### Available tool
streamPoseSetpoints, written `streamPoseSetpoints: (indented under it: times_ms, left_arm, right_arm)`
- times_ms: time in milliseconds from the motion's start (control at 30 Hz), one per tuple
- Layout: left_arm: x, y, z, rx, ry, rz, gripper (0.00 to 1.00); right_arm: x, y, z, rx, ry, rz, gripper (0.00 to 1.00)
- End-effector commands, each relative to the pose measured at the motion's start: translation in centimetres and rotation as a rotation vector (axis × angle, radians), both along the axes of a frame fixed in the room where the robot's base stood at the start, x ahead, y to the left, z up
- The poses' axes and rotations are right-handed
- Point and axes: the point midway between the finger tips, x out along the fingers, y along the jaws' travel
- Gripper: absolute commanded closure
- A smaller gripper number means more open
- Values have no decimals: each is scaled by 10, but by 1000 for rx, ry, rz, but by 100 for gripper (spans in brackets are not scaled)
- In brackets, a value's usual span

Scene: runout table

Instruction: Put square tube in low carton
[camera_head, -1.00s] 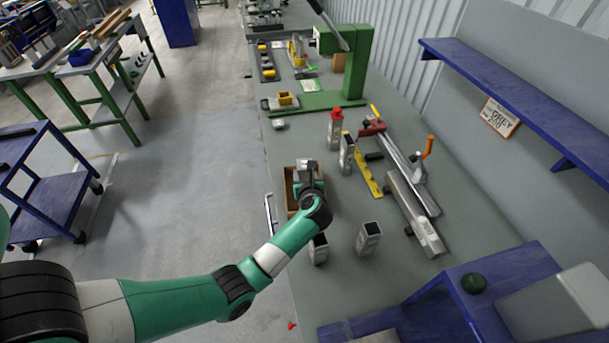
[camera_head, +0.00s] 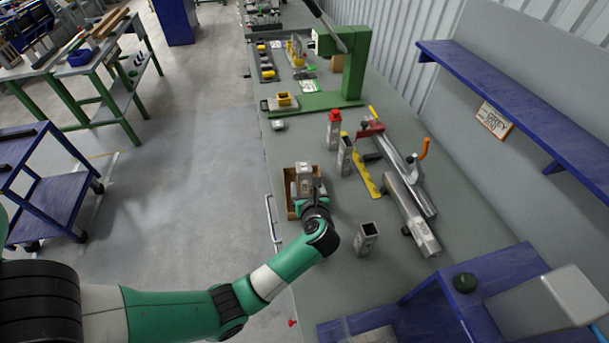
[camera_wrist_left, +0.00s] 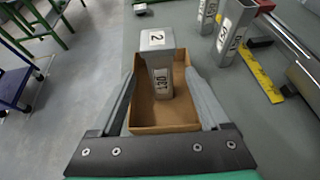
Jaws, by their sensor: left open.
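A grey square tube (camera_head: 304,173) with printed labels stands upright inside the low brown carton (camera_head: 290,199). In the left wrist view the tube (camera_wrist_left: 158,62) rises from the floor of the carton (camera_wrist_left: 165,122), near its far side. My left gripper (camera_head: 312,196) is open at the near side of the carton. Its two fingers (camera_wrist_left: 160,90) are spread wide along the carton's left and right sides, with clear gaps to the tube. My right gripper is not in view.
Another tube (camera_head: 367,239) stands right of my wrist. A yellow strip (camera_head: 367,180), a long grey bar (camera_head: 411,215) and a green press (camera_head: 357,65) are farther right and back.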

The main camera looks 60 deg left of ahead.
Motion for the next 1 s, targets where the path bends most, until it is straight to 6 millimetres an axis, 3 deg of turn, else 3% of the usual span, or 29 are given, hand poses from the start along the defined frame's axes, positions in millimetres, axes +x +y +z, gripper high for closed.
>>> streamPoseSetpoints:
  times_ms: [100, 233, 600, 700, 767, 867, 967, 1000]
  left_arm:
    - [-6, -21, 12, 0, -1, -4, 20]
    - [-11, -33, 17, 0, 0, -1, 20]
    - [-12, -35, 18, 0, 0, 1, 20]
    - [-7, -34, 28, 30, -16, -12, 20]
    - [1, -31, 51, 93, -48, -37, 20]
    - [22, -28, 124, 307, -131, -107, 20]
    - [34, -40, 234, 647, -208, -173, 20]
    - [32, -53, 281, 805, -224, -187, 20]
  right_arm:
    - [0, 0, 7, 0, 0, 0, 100]
    - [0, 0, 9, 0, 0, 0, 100]
    - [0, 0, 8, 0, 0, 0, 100]
    - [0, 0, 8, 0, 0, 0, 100]
    - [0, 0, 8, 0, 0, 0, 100]
    - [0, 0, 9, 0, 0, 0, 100]
    - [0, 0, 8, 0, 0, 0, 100]
    - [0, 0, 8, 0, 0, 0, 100]
